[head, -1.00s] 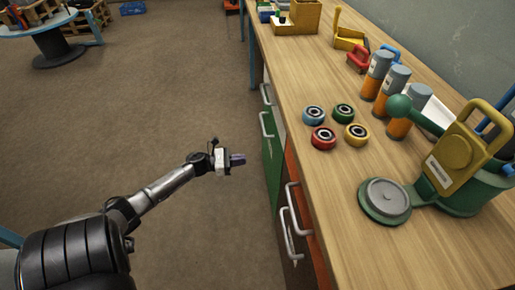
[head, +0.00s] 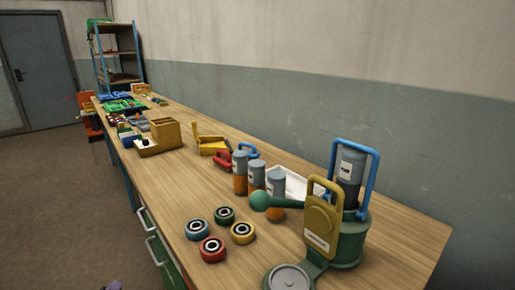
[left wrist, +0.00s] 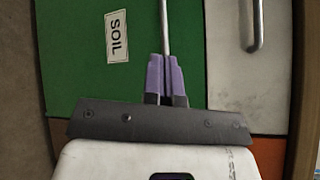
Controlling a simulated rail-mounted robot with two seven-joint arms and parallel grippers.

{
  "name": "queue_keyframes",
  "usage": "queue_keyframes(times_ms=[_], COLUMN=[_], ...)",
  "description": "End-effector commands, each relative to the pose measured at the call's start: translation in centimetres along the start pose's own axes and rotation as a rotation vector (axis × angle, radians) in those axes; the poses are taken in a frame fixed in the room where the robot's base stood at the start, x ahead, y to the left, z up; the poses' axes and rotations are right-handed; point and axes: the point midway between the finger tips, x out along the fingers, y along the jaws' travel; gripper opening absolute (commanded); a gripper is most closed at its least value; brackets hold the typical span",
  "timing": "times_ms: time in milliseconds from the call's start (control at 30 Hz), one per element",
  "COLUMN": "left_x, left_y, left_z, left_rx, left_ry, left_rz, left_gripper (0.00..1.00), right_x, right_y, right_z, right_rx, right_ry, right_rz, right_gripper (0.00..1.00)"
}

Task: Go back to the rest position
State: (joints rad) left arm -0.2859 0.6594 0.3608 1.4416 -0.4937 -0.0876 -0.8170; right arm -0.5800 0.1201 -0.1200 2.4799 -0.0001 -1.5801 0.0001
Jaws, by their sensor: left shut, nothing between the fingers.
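My left gripper (head: 113,286) shows only as a small purple tip at the bottom edge of the head view, over the floor left of the bench. In the left wrist view its two purple fingers (left wrist: 164,76) are together with nothing between them. They point at a green drawer front (left wrist: 75,75) with a white "SOIL" label (left wrist: 117,36). A metal bar handle (left wrist: 165,22) lies in line with the fingertips; I cannot tell whether they touch. My right gripper is not in view.
The wooden bench (head: 185,190) carries a green press (head: 345,240), several coloured rings, including a red one (head: 212,250), and orange-grey cylinders (head: 240,178). A shelf rack (head: 120,55) stands at the far end. Open floor (head: 60,200) lies left of the bench.

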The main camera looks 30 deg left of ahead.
Motion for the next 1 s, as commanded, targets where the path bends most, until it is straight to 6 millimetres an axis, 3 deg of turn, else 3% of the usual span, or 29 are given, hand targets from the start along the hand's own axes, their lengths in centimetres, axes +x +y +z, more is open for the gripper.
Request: queue_keyframes(times_ms=[167,267,367,567,700,900,1000], left_x=[-1.1,-2.8,-5.8,-15.8,-23.4,-33.3,-37.2], left_y=[-1.0,-1.4,-2.2,-6.3,-11.3,-21.2,-23.9], left_z=[-0.5,-2.5,-5.6,-14.2,-19.2,-23.7,-24.7], left_rx=[-0.418,-0.649,-0.862,-1.156,-1.212,-1.328,-1.356], left_ry=[-0.204,-0.305,-0.39,-0.47,-0.378,-0.146,-0.122], left_rz=[0.168,0.265,0.38,0.698,0.893,1.048,1.139], left_gripper=[0.0,0.0,0.0,0.0,0.0,0.0,0.0], right_x=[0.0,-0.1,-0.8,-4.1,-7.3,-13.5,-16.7], right_y=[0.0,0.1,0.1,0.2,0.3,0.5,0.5], right_z=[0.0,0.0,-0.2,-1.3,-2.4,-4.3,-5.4], right_rx=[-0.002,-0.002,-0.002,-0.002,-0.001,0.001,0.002], right_ry=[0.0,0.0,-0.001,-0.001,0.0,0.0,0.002], right_rz=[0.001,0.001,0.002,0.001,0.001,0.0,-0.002], right_gripper=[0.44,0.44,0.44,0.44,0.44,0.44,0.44])
